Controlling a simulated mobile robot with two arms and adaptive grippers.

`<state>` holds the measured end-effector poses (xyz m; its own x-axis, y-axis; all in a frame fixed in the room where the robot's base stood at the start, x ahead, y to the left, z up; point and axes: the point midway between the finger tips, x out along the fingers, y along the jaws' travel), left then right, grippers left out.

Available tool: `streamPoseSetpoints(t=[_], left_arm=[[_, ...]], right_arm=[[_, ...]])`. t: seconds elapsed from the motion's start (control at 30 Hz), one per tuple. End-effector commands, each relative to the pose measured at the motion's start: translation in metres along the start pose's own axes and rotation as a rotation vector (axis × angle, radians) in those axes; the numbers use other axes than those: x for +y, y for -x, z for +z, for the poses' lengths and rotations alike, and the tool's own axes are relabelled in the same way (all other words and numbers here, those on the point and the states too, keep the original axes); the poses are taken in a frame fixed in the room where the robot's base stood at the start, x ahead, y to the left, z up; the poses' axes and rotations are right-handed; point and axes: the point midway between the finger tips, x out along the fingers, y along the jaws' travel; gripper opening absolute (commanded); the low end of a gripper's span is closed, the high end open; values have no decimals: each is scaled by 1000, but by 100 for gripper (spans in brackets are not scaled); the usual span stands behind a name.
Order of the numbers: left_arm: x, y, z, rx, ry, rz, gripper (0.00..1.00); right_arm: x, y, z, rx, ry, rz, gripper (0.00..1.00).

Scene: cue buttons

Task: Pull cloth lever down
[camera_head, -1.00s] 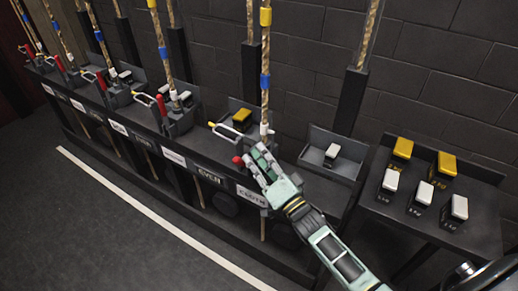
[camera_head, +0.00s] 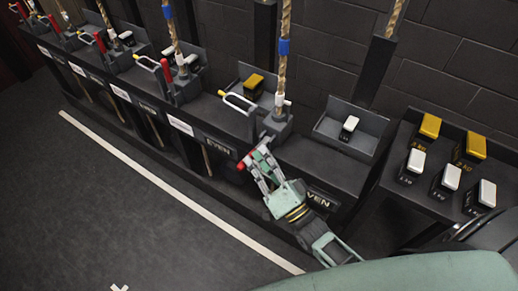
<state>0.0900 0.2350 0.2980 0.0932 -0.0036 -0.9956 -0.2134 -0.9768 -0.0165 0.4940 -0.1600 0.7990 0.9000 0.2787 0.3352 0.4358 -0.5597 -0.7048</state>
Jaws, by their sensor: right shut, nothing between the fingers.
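The lever at my right gripper has a red grip (camera_head: 246,160) that points out and down from its rope block (camera_head: 280,123), at the front edge of the ledge. My right gripper (camera_head: 259,158) is shut, with nothing seen between its fingers. Its fingertips are at the red grip, and I cannot tell whether they touch it. The fingers hide part of the lever. Two nearby labels (camera_head: 217,143) seem to read "EVEN"; I cannot read "cloth" on any. My left gripper is out of view.
Other levers with upright red grips (camera_head: 166,70) stand along the ledge to the left. A yellow-ended ring handle (camera_head: 231,95) is beside the rope block. A side table (camera_head: 405,195) with yellow and white switches stands at right.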

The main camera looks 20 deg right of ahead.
Motion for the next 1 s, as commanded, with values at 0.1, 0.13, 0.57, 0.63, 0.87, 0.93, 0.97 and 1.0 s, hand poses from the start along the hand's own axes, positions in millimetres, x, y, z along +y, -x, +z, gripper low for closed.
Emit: streamPoseSetpoints(t=[0.1, 0.13, 0.57, 0.63, 0.87, 0.93, 0.97, 1.0], left_arm=[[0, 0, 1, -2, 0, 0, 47], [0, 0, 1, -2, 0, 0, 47], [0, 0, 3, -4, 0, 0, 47], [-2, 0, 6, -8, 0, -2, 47], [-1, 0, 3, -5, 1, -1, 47], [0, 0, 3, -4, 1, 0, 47], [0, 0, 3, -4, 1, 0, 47], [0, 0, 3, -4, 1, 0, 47]], right_arm=[[0, 3, 2, 0, 0, 0, 0], [0, 4, 2, 0, 0, 0, 0], [0, 4, 2, 0, 0, 0, 0], [0, 5, 2, 0, 0, 0, 0], [0, 32, 3, -3, 0, 3, 0], [1, 48, 3, -3, 0, 4, 0], [1, 54, 3, -4, 0, 4, 0], [1, 64, 3, -4, 0, 4, 0]])
